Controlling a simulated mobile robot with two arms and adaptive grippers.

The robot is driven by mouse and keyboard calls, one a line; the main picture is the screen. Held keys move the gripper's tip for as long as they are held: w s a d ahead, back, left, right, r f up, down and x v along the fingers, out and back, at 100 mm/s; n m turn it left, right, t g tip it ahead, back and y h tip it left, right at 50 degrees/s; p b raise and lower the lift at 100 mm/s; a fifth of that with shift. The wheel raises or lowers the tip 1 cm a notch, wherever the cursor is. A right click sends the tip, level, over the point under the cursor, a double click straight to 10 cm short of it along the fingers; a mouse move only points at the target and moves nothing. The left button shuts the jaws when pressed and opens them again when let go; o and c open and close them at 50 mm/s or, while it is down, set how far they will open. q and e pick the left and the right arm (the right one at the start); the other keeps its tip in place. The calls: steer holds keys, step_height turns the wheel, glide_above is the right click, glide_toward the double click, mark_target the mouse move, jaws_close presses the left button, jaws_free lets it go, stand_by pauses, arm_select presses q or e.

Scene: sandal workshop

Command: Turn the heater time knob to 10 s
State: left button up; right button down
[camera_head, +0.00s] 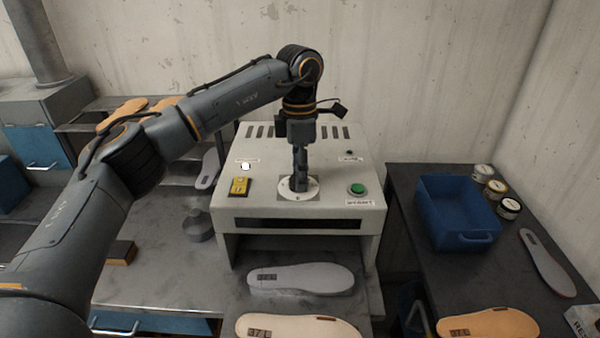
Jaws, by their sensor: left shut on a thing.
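The heater (230,203) is a pale box with vent slots on top, standing on the grey bench. Its round white dial (286,194) is on the top face, in the middle. My left gripper (299,186) points straight down over the dial and is shut on the time knob, which its fingers hide. The pointer and the dial's marks are too small or covered to read. A green button (357,189) sits to the right with a START label below it. A yellow switch (239,186) sits to the left. My right gripper is not in view.
Grey insole (300,278) and cream insole (298,326) lie in front of the heater. A blue bin (457,212), several small jars (509,207) and more soles are on the dark right-hand table. A rack with tan soles (122,113) stands behind left.

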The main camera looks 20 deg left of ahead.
arm_select(q)
steer(key=o, duration=1.2)
steer(key=shift+r, duration=0.1)
steer(key=r, duration=1.1)
steer(key=shift+w+a+r, duration=0.15)
steer(key=shift+w+r, duration=0.25)
